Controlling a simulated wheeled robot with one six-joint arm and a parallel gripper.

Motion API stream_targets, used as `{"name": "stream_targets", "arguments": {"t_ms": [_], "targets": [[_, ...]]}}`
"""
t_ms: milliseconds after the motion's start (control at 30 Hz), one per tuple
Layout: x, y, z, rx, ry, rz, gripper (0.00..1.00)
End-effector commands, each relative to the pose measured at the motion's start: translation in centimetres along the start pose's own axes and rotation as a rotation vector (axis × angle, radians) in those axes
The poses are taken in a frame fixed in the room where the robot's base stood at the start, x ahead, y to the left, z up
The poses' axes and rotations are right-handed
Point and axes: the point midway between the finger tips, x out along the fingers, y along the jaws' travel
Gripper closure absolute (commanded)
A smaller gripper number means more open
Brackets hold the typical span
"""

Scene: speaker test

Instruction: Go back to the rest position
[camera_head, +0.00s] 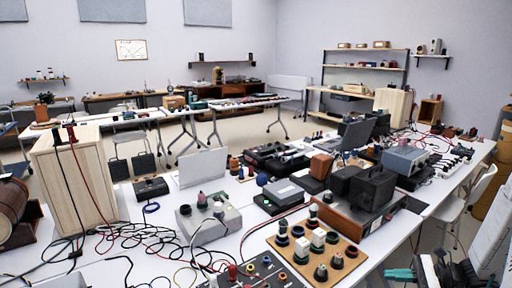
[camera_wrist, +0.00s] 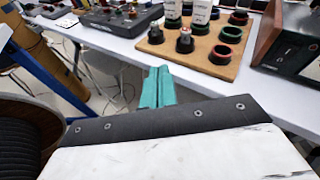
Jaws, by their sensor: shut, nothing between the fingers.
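My gripper (camera_head: 400,274) is at the lower right of the head view, in front of the table's near edge. Its teal fingers also show in the wrist view (camera_wrist: 158,88), pressed together with nothing between them. They are apart from the table and from the things on it. Part of my arm shows at the right of the head view.
A white table (camera_head: 408,232) crowded with electronics lies ahead. A wooden board (camera_head: 290,262) with dark round parts is near its front edge, also in the wrist view (camera_wrist: 205,62). A tall wooden speaker box (camera_head: 75,185) stands left, amid loose cables. A white chair (camera_head: 462,212) is right.

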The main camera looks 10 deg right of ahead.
Motion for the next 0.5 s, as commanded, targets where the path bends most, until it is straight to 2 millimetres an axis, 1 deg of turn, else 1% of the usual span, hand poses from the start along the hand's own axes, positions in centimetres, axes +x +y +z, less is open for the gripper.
{"name": "stream_targets", "arguments": {"t_ms": [33, 200, 267, 300, 500], "targets": [[0.6, 0.8, 2.3, -0.058, 0.027, 0.079, 1.00], [1.8, 4.5, 8.5, -0.257, 0.128, 0.354, 1.00], [2.1, 5.9, 10.4, -0.328, 0.165, 0.446, 1.00], [2.2, 6.8, 11.6, -0.377, 0.189, 0.505, 1.00], [2.1, 11.1, 17.0, -0.625, 0.314, 0.777, 1.00]]}}
